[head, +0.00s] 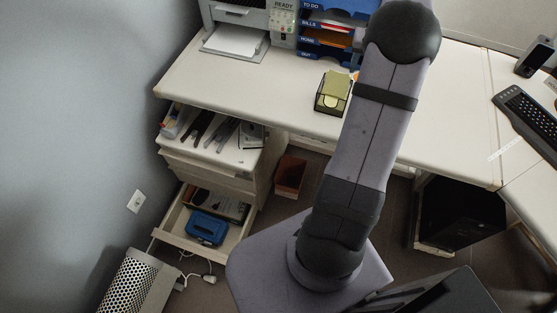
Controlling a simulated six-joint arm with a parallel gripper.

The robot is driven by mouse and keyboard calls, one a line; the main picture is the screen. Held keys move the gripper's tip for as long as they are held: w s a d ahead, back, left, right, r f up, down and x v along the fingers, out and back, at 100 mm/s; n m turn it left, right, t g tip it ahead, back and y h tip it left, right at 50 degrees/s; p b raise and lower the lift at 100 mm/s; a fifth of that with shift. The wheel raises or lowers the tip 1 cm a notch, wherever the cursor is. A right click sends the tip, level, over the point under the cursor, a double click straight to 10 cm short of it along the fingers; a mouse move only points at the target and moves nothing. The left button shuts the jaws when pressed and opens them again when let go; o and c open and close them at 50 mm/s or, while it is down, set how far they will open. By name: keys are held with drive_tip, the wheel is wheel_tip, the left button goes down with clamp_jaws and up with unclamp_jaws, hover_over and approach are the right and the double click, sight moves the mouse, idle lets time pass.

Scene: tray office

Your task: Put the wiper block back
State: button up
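I cannot pick out a wiper block for certain in the head view.
The white desk (270,100) carries a printer (236,40), blue letter trays (325,50), a dark mesh holder with yellow-green notes (333,92), a keyboard (528,118) and a phone (534,58). A brown bin (290,176) and a perforated white unit (140,285) stand below.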

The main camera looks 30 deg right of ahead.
drive_tip(key=s+a+n+g+y, duration=0.1)
drive_tip(key=s+a+n+y, duration=0.2)
drive_tip(key=a, duration=2.3)
drive_tip(key=s+a+f+n+g, duration=0.2)
drive_tip(key=s+a+f+n, duration=0.1)
drive_tip(key=s+a, duration=1)
drive_tip(key=shift+s+a+n+h, duration=0.2)
drive_tip(key=shift+s+n+h, duration=0.2)
drive_tip(key=shift+s+n, duration=0.4)
wheel_tip(320, 180, up, 7)
drive_tip(key=p, duration=0.7)
wheel_tip(320, 180, down, 20)
drive_tip(key=b, duration=2)
drive_tip(key=shift+f, duration=0.25)
